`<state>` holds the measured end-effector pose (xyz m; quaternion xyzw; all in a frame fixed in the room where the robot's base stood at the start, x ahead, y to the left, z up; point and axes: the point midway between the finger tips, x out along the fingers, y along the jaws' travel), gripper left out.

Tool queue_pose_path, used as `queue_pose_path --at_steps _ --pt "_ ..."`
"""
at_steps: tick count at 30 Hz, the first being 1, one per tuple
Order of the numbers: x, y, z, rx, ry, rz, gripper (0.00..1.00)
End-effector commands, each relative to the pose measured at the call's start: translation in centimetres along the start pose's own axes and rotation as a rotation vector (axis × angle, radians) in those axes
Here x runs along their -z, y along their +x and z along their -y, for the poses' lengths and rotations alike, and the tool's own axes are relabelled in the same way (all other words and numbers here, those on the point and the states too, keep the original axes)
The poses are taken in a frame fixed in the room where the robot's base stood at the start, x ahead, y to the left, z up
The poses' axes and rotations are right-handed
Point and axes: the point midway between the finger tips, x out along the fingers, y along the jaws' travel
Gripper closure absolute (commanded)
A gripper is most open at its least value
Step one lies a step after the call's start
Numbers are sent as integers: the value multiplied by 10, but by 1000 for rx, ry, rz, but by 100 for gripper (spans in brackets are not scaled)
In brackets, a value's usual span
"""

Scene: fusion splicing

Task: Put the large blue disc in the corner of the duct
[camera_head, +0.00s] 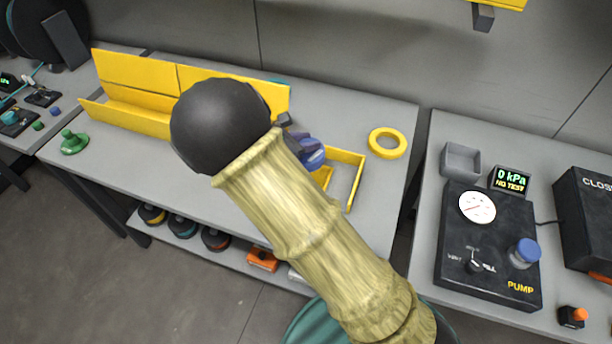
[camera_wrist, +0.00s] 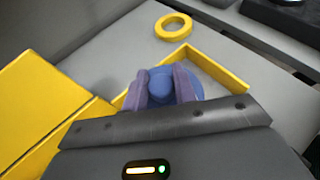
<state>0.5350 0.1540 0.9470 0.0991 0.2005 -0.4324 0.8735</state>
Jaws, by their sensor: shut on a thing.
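The large blue disc (camera_wrist: 184,86) is between the two fingers of my gripper (camera_wrist: 160,84) in the wrist view, with its knob between the fingertips. In the head view the disc (camera_head: 313,153) shows only in part behind my arm, and my gripper (camera_head: 297,142) is mostly hidden. The yellow duct (camera_head: 130,112) runs along the table, with a corner section (camera_head: 357,172) at its right end. The corner section (camera_wrist: 215,68) also shows in the wrist view just beyond the disc. I cannot tell whether the disc touches the duct floor.
A yellow ring (camera_head: 387,143) lies on the table right of the corner. A green knobbed piece (camera_head: 74,142) sits at the table's left end. A pump unit (camera_head: 490,245) and a grey tray (camera_head: 461,160) stand on the right table. Several reels (camera_head: 183,228) lie on the shelf below.

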Motion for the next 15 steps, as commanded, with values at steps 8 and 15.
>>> queue_pose_path --at_steps 8,15 --pt "41 20 1 3 -5 2 98" --pt "54 26 0 0 1 0 98"
